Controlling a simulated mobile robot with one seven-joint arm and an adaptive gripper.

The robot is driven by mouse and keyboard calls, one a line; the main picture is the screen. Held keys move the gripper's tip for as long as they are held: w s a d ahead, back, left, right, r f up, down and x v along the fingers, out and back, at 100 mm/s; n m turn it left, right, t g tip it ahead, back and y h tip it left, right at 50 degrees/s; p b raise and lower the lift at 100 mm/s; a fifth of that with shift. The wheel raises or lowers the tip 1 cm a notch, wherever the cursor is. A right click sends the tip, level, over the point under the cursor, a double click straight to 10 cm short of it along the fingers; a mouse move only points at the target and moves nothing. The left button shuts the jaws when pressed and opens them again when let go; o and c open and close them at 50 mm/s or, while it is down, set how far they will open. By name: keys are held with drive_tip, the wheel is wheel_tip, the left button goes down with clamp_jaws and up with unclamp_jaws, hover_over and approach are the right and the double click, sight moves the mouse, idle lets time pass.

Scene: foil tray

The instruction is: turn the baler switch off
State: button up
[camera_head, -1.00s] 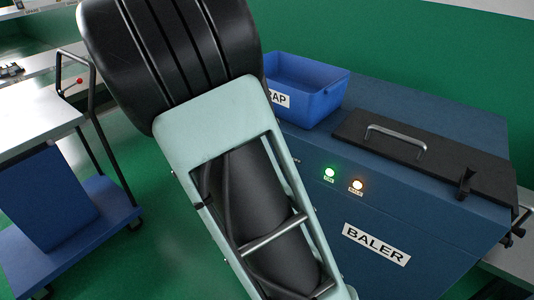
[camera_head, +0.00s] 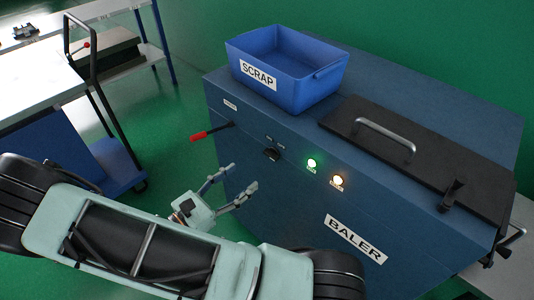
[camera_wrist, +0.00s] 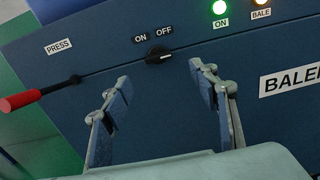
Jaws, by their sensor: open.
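The baler (camera_head: 300,200) is a dark blue cabinet with a sloped front panel. Its switch is a small black rotary knob (camera_wrist: 157,54) under ON and OFF labels in the wrist view; it also shows in the head view (camera_head: 271,154). A pale mark shows at the knob's right side, but I cannot tell its setting surely. The green ON lamp (camera_head: 311,163) and the amber BALE lamp (camera_head: 337,181) are lit. My gripper (camera_head: 242,177) is open and empty in front of the panel. In the wrist view its fingertips (camera_wrist: 160,78) lie on either side below the knob, apart from it.
A red-handled PRESS lever (camera_head: 205,134) sticks out left of the switch. A blue SCRAP bin (camera_head: 316,94) and a black lid with a handle (camera_head: 385,135) are on top. A cart (camera_head: 75,140) stands at the left, with green floor between.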

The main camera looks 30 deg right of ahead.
sight(269, 156)
drive_tip(key=x, duration=1)
drive_tip(key=shift+w+d, duration=0.25)
drive_tip(key=shift+w, duration=0.1)
drive_tip(key=c, duration=1.2)
